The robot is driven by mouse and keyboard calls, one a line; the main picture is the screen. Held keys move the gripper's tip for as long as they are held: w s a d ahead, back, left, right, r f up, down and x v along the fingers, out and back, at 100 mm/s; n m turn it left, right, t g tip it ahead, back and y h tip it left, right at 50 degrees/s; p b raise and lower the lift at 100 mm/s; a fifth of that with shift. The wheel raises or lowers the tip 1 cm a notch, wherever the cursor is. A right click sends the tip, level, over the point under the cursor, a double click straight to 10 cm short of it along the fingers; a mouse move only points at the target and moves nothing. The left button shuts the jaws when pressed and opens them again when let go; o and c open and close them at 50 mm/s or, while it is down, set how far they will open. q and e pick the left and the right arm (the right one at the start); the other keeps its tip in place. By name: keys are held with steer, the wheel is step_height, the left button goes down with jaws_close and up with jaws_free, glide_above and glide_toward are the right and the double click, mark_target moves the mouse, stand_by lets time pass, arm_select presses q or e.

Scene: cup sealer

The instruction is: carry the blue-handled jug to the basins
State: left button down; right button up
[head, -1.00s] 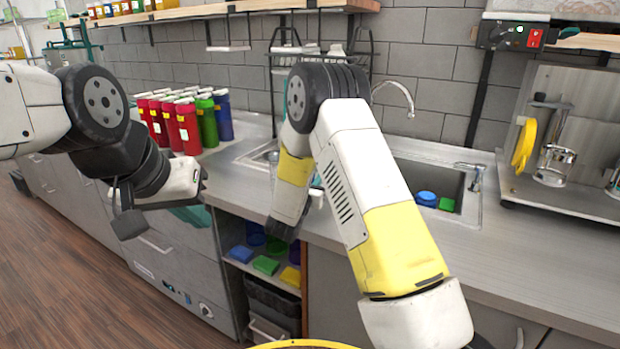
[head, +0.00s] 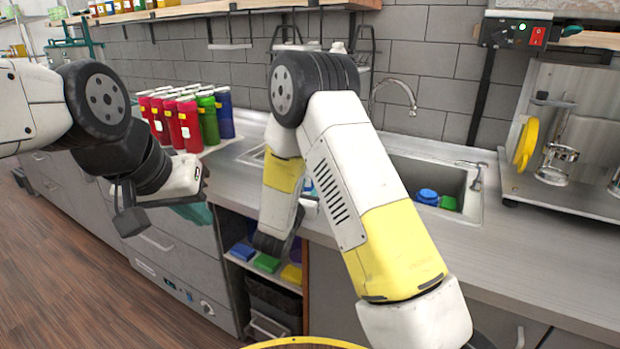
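No whole blue-handled jug shows in the head view. A small blue patch (head: 308,184) shows beside my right forearm; I cannot tell whether it is the jug's handle. A sink basin (head: 463,190) is sunk in the counter right of my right arm, with a blue item (head: 427,196) and a green item (head: 448,202) in it. Another sink edge (head: 252,155) shows left of my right arm, mostly hidden. My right arm bends down over the counter front, and its fingers are hidden. My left gripper (head: 190,183) hangs left of the counter front; its fingers are unclear.
Red, green and blue bottles (head: 187,122) stand on the left counter. A tap (head: 404,95) rises behind the sink. A metal machine (head: 575,130) stands at right. An open shelf (head: 262,262) below holds coloured items. The right front counter (head: 540,255) is clear.

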steer(key=v, duration=0.5)
steer(key=s+d+r+m+g+h, duration=0.3)
steer(key=d+m, duration=0.1)
steer(key=d, duration=0.3)
steer(key=s+d+r+m+g+h, duration=0.2)
steer(key=d+r+m+g, duration=0.15)
steer(key=d, duration=0.25)
steer(key=s+d+m+g+y, duration=0.2)
steer(key=s+d+m+g, duration=0.2)
steer(key=s+m, duration=0.3)
steer(key=s+d+m+g+y, duration=0.2)
steer(key=s+d+m+g, duration=0.25)
steer(key=s, duration=0.45)
steer(key=s+a+r+m+t+y, duration=0.4)
steer(key=s+a+r+m+y, duration=0.3)
steer(key=a+m+y, duration=0.3)
steer(key=shift+s+a+r+m+t, duration=0.3)
steer(key=shift+s+a+r+m, duration=0.1)
steer(key=shift+a+r+m, duration=0.25)
